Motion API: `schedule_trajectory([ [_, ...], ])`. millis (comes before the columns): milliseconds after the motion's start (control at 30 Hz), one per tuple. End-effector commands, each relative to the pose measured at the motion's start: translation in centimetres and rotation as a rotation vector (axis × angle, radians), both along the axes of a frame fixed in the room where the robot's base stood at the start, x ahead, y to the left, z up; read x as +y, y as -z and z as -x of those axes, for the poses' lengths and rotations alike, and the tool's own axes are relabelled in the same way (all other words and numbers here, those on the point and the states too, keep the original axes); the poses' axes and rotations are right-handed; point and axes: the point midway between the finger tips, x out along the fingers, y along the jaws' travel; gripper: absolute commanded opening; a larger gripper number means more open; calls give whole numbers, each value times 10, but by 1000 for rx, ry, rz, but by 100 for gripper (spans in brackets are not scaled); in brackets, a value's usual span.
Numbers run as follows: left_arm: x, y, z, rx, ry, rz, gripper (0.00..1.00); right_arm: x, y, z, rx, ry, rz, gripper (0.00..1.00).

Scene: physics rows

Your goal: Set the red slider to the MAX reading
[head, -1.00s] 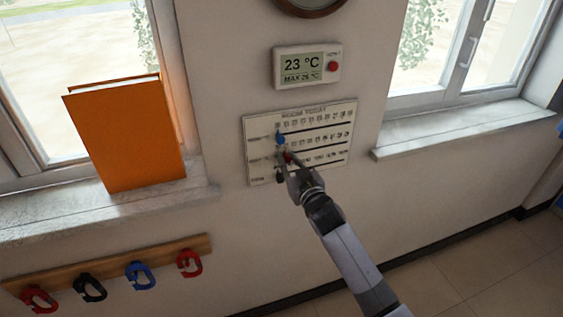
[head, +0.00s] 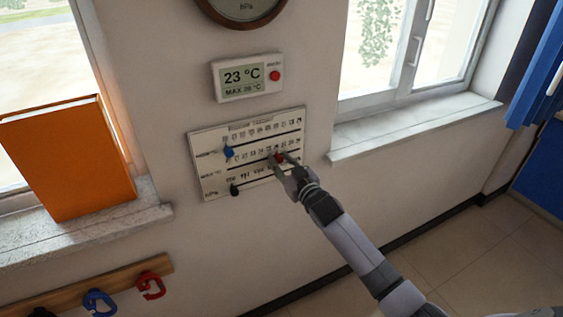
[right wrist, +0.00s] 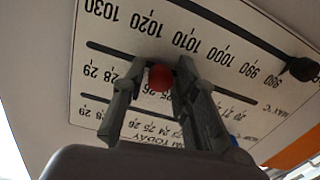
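The red slider (head: 279,158) is a small round knob on the middle track of the white scale board (head: 210,190), right of the board's middle. My right gripper (head: 282,159) reaches it from the lower right. In the right wrist view, the red slider (right wrist: 160,78) sits between the two fingertips, which look closed on its sides. Its exact scale mark is partly hidden by the fingers; numbers around 25 and 26 show near it. The display (head: 247,77) reads 23 °C and MAX 26 °C. My left gripper is not in view.
A blue knob (head: 229,152) is on the upper track and a black knob (head: 234,190) on the lower one, both at the left. An orange book (head: 70,160) stands on the left sill. Hooks (head: 100,302) are below. Wall right of the board is clear.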

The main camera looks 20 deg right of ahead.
Motion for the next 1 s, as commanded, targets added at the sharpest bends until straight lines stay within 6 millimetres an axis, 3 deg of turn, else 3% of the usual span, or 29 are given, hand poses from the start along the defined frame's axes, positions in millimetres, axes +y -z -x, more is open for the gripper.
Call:
schedule_trajectory([
  [167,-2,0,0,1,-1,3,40,0,0,0,-1,0,0,40],
  [400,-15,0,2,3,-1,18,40,0,-1,0,-2,0,-1,40],
  [567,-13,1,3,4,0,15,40,0,1,7,-1,0,-1,40],
  [1000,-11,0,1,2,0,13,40,-6,1,88,1,-1,0,40],
])
